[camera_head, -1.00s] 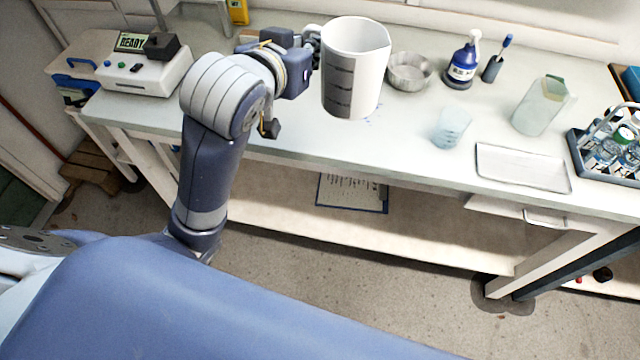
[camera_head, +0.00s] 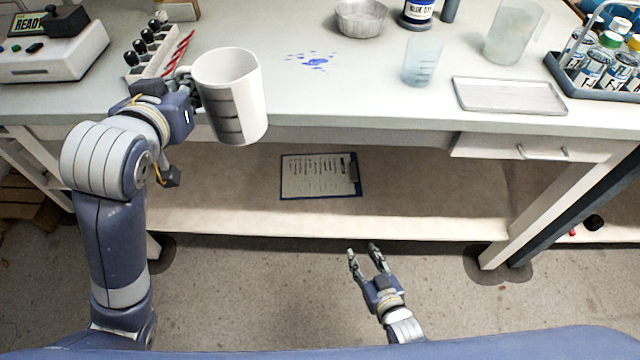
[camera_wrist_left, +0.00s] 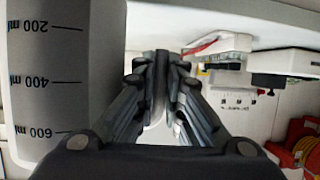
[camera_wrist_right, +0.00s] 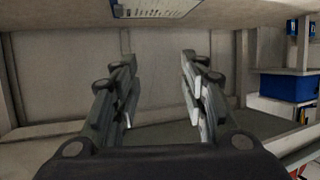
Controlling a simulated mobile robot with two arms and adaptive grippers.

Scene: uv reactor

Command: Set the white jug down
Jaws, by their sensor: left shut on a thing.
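The white jug (camera_head: 232,95) has grey measuring marks on its side and is held nearly upright, slightly tilted, at the bench's front edge in the head view. My left gripper (camera_head: 190,92) is shut on its handle, at the jug's left side. In the left wrist view the jug (camera_wrist_left: 65,75) fills the left side, with its ml marks upside down, and the left fingers (camera_wrist_left: 165,100) are close together. My right gripper (camera_head: 364,256) is open and empty, low in front of the bench. Its fingers also show apart in the right wrist view (camera_wrist_right: 158,85).
The bench top (camera_head: 340,95) has a bare stretch right of the jug, with a blue splash (camera_head: 312,61). Around it are a metal bowl (camera_head: 361,18), a clear beaker (camera_head: 422,60), a tray (camera_head: 510,96), a bottle carrier (camera_head: 590,92), a rack (camera_head: 150,62) and a white device (camera_head: 50,55).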

